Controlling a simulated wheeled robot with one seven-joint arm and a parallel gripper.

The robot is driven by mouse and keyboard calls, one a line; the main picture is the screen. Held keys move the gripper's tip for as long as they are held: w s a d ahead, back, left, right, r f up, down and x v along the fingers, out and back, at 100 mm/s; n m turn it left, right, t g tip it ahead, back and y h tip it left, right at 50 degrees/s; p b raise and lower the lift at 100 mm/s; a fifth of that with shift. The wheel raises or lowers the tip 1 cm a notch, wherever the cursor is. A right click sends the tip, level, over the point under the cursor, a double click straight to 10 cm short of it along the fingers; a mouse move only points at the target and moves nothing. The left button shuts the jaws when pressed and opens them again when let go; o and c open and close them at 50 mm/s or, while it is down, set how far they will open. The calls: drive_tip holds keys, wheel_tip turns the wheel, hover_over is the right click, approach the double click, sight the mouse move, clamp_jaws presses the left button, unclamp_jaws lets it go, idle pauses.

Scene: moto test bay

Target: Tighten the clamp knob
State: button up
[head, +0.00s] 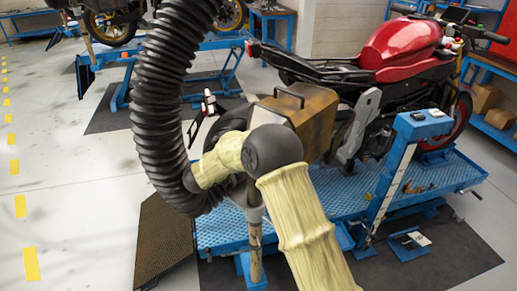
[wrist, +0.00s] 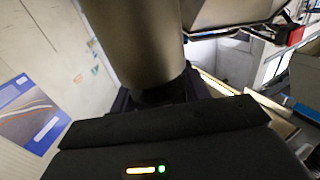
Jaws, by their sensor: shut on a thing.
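In the wrist view my gripper (wrist: 158,92) is at the near end of a thick grey-brown round part (wrist: 138,40), its dark jaws closed around it. I take this part to be the clamp knob, but its outline is cut off by the top edge. In the head view my pale-sleeved arm with its dark joint reaches toward the bike stand and covers the gripper and the knob. The red motorcycle (head: 400,45) stands upright on the blue lift platform (head: 290,217), beyond my arm.
A black corrugated hose (head: 165,85) hangs at left, close to my arm. A brown box with a handle (head: 305,115) stands behind my arm joint. A blue post (head: 395,165) rises at the lift's near side. A ramp (head: 160,240) lies at lower left; floor left of it is clear.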

drive_tip(key=shift+m+g+h, duration=0.5)
drive_tip(key=shift+m+g, duration=0.1)
drive_tip(key=shift+r, duration=0.1)
drive_tip(key=o, duration=1)
drive_tip(key=shift+s, duration=0.1)
drive_tip(key=b+v, duration=0.3)
drive_tip(key=v, duration=1.4)
drive_tip(key=shift+a, duration=0.25)
